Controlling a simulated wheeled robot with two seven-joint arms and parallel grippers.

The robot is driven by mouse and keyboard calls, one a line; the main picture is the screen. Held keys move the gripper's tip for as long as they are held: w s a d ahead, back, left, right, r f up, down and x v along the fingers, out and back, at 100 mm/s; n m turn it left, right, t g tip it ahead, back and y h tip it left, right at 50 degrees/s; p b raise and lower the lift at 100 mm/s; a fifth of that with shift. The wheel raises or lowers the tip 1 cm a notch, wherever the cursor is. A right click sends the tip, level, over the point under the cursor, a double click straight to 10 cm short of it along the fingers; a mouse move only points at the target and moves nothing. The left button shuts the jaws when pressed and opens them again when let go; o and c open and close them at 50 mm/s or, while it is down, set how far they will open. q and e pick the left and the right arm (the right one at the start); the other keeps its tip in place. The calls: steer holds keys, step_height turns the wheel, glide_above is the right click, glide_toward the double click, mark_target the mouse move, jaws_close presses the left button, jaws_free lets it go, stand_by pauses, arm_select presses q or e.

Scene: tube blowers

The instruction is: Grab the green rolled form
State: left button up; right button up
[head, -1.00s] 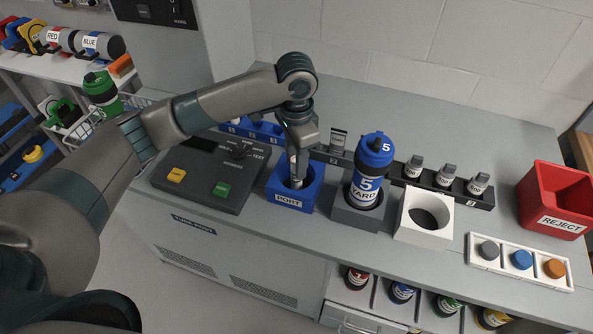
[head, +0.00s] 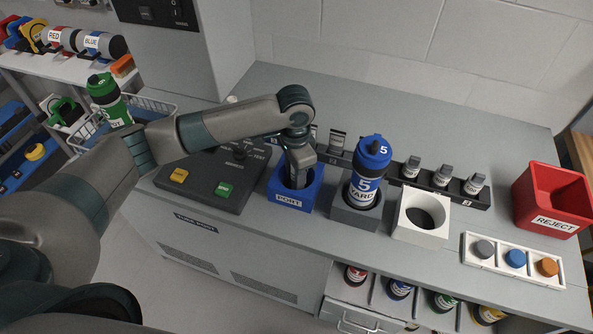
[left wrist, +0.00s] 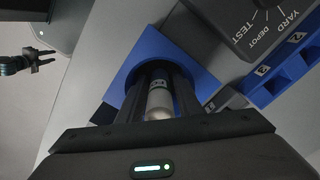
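My left gripper (head: 297,180) points down into the blue PORT holder (head: 290,202) on the bench. In the left wrist view, my left gripper's two dark fingers (left wrist: 160,85) stand on either side of a pale grey cylinder (left wrist: 160,100) inside the holder. I cannot tell whether they touch it. The cylinder shows no green, and I cannot make out a rolled form. A green-capped canister (head: 108,98) stands at the far left. My right gripper (left wrist: 48,59) shows small at the left of the left wrist view, its fingers apart and empty.
A dark control box (head: 205,180) stands left of the port. A blue-capped YARD canister (head: 367,172) stands right of it in a grey holder. Farther right are a white holder (head: 418,222), a small-bottle rack (head: 428,187) and a red REJECT bin (head: 553,202).

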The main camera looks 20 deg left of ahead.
arm_select(q)
steer(key=shift+f, duration=0.65)
steer(key=c, duration=0.8)
step_height(320, 180, up, 9)
steer(key=shift+f+b, duration=0.2)
steer(key=shift+b, duration=0.95)
steer(key=shift+r, duration=0.75)
